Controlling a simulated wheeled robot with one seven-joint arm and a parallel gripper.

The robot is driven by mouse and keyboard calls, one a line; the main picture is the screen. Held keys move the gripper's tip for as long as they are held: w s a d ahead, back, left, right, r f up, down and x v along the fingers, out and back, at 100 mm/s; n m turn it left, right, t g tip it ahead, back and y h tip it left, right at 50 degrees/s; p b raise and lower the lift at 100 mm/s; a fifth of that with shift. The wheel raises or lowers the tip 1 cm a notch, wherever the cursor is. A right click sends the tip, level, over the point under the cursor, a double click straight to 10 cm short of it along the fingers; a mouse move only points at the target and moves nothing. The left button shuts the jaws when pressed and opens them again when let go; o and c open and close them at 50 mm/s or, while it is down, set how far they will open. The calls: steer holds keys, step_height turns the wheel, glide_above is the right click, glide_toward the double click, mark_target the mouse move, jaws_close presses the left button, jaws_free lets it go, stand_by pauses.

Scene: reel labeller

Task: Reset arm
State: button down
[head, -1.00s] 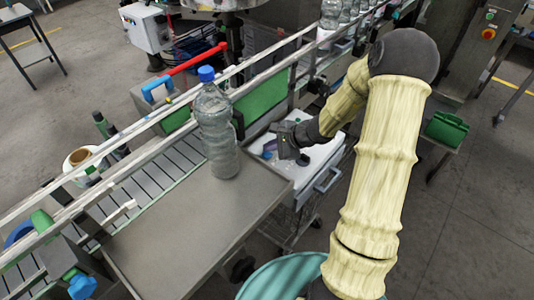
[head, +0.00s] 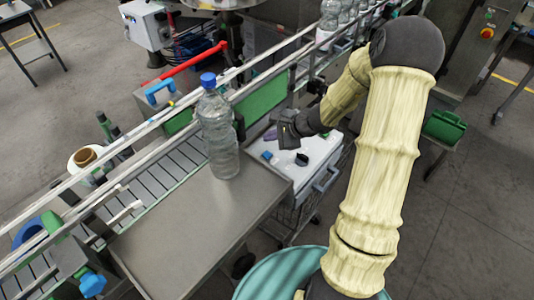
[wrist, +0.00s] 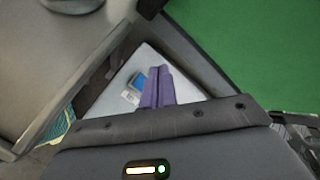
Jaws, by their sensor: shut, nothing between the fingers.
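My gripper (head: 271,133) hangs over the white-topped cart (head: 322,150) beside the conveyor, in the middle of the head view. In the wrist view its two purple fingers (wrist: 158,86) lie side by side, closed with nothing between them. My arm reaches in from the right, bent at the elbow. A clear bottle with a blue cap (head: 218,130) stands upright on the steel plate, left of my gripper and apart from it.
A small blue item (head: 267,155) and a dark item (head: 302,159) lie on the cart top. The steel plate (head: 190,230) is bare in front of the bottle. Conveyor rails (head: 150,130) run along the left. A teal round container (head: 285,275) stands at the bottom.

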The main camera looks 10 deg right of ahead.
stand_by(0.4)
steer(key=s+a+n+g, duration=0.1)
steer(key=s+n, duration=0.1)
steer(key=s, duration=0.1)
steer(key=s+a+r+n+g+h, duration=0.1)
steer(key=s+n, duration=0.1)
steer(key=s, duration=0.1)
steer(key=s+a+r+n+g, duration=0.1)
steer(key=s+n, duration=0.2)
steer(key=shift+a+r+h, duration=0.2)
steer(key=shift+h, duration=0.2)
steer(key=s+r+n+h, duration=0.1)
steer(key=s+n, duration=0.1)
steer(key=s+r+n+h, duration=0.1)
steer(key=s+n, duration=0.1)
steer(key=s+n+g+h, duration=0.1)
steer(key=s, duration=0.2)
steer(key=shift+d+r+n, duration=0.3)
steer(key=shift+r+n, duration=0.1)
steer(key=s+n+b, duration=0.1)
steer(key=s+d+n+h+b, duration=0.1)
steer(key=n, duration=0.1)
steer(key=s+n+h, duration=0.1)
steer(key=s, duration=0.1)
steer(key=shift+s+d+f+n+b, duration=0.1)
steer(key=shift+d+n+b, duration=0.2)
steer(key=shift+d+b, duration=0.1)
stand_by(2.0)
